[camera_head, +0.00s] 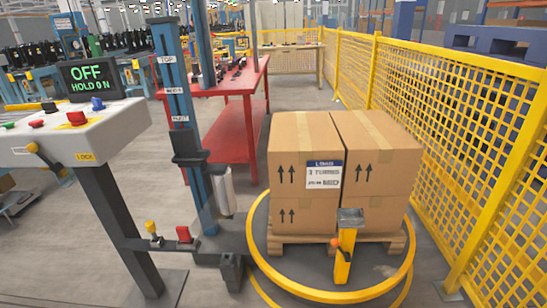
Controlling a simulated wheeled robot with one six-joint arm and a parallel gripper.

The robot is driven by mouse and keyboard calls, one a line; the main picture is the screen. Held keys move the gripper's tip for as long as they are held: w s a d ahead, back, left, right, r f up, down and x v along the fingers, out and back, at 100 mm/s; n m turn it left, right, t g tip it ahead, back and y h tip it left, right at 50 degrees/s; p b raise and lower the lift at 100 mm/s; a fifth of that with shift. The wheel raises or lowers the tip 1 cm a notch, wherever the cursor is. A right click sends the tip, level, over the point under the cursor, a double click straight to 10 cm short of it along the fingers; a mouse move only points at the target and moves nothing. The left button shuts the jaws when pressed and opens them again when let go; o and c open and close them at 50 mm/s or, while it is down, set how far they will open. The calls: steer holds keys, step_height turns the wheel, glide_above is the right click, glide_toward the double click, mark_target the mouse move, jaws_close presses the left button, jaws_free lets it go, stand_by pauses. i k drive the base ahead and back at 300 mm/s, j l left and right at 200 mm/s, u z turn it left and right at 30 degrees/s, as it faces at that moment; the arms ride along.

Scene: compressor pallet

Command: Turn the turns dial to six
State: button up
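A control panel (95,130) stands on a dark post at the left, partly cut off by the picture edge. Its display (90,77) reads "OFF" over "HOLD ON" in green. On its top are a large red button (76,118), a smaller red button (37,123), a green button (8,125), a blue knob (97,104) and a small dark knob (48,106). I cannot tell which control is the turns dial, or its setting. A yellow-knobbed lever (45,160) is on the front near a "LOCK" label. My gripper is not in view.
A blue mast (175,100) stands right of the panel. Stacked cartons (325,140) with a load label stand on a pallet inside a yellow ring (300,292). Yellow mesh fencing (470,130) bounds the right; a red table (228,120) is behind. Floor shows between panel post and mast.

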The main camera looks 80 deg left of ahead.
mark_target(49, 107)
steer(key=u, duration=3.55)
